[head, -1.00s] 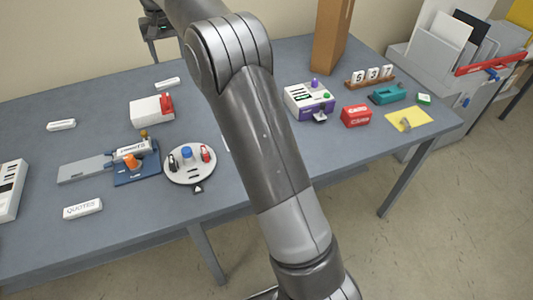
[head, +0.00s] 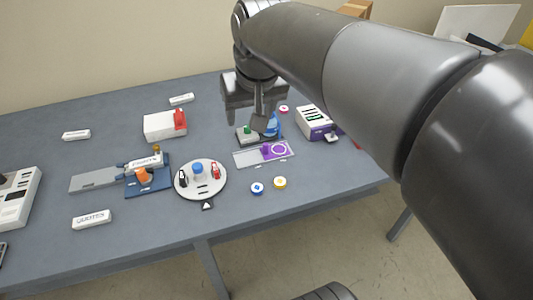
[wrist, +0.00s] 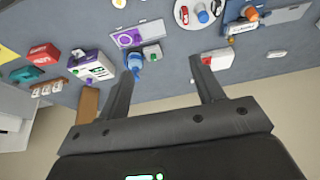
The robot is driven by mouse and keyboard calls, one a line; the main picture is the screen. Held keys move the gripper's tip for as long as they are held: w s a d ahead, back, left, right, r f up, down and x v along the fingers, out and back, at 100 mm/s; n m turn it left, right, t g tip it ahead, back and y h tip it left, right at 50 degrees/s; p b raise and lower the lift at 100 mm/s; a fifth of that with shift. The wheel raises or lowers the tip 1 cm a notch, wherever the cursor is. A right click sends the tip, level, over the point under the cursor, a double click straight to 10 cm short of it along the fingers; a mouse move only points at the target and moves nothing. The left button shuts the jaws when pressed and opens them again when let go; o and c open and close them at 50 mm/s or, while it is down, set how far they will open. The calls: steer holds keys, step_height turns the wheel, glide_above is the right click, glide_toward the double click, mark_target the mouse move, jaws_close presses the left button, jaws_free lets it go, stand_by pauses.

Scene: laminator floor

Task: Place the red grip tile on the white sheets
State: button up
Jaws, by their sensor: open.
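A white block (head: 160,126) that looks like a stack of sheets lies at the back of the table, with a small red piece (head: 180,119) at its right end. A red handled piece (head: 215,170) stands on a round white tray (head: 201,191), beside a blue and a black piece. I cannot tell which red piece is the grip tile. My gripper (head: 247,121) is open and empty above the table, right of the white block. In the wrist view, the white block (wrist: 222,61) is near the right finger of my gripper (wrist: 164,67).
A purple-marked plate (head: 245,158) and a blue bottle (wrist: 133,66) lie near my gripper. Blue (head: 257,188) and yellow (head: 280,183) discs lie near the front edge. A blue fixture (head: 150,187) stands left of the tray.

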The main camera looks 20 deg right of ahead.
steer(key=s+d+f+t, duration=0.1)
steer(key=s+f, duration=0.6)
steer(key=s, duration=0.4)
steer(key=shift+s+d+f, duration=0.25)
steer(key=shift+d+f, duration=0.05)
steer(key=shift+d, duration=0.05)
